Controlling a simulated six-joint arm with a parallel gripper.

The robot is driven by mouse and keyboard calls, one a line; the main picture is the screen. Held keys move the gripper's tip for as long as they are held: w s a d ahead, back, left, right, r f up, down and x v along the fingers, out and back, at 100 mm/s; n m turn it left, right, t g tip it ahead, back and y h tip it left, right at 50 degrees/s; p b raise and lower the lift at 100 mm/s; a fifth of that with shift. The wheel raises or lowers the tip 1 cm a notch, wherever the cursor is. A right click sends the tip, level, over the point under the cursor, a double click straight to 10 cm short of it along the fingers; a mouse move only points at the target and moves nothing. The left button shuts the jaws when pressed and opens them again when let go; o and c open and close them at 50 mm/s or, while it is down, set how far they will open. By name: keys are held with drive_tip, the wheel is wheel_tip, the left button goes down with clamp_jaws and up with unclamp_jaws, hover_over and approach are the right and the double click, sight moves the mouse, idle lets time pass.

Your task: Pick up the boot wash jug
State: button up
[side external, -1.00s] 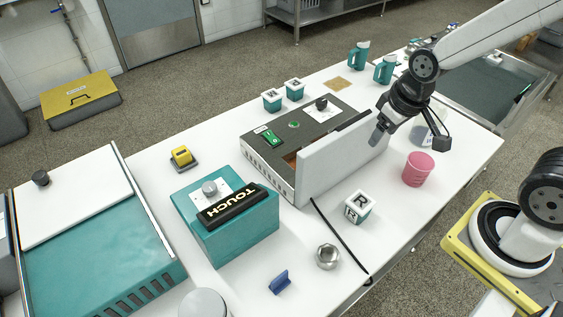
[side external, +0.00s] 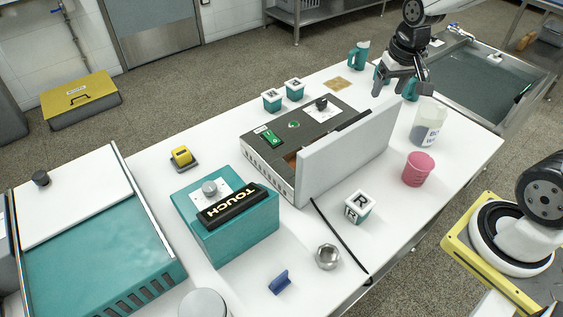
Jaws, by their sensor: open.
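Several teal jugs stand at the far right end of the white table. One teal jug (side external: 358,56) stands clear, with its handle to the left. Another teal jug (side external: 380,73) is mostly hidden behind my gripper, and a further teal jug (side external: 411,89) shows below the gripper's fingers. I cannot read which one is the boot wash jug. My gripper (side external: 401,89) points down, open, with its fingers apart over or in front of the teal jugs. I cannot tell whether it touches one.
A translucent labelled container (side external: 428,123) and a pink cup (side external: 417,169) stand close in front. The grey mill box (side external: 330,115) with its raised white panel (side external: 345,160) lies to the left. A sink basin (side external: 490,80) is at right. Two small teal-and-white boxes (side external: 283,95) stand behind the mill.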

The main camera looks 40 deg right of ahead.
drive_tip(key=w+d+m+g, duration=0.1)
drive_tip(key=w+d+m, duration=0.15)
drive_tip(key=d, duration=0.55)
drive_tip(key=w+d+m, duration=0.1)
drive_tip(key=d+m, duration=0.3)
drive_tip(key=d, duration=0.4)
drive_tip(key=m+g, duration=0.1)
drive_tip(key=m, duration=0.6)
hover_over(445, 104)
wheel_tip(445, 104, down, 12)
drive_tip(key=shift+r, duration=0.1)
drive_tip(key=shift+f, duration=0.45)
drive_tip(key=shift+f, duration=0.1)
drive_tip(key=shift+f, duration=1.2)
drive_tip(key=shift+f, duration=0.1)
drive_tip(key=shift+f, duration=2.5)
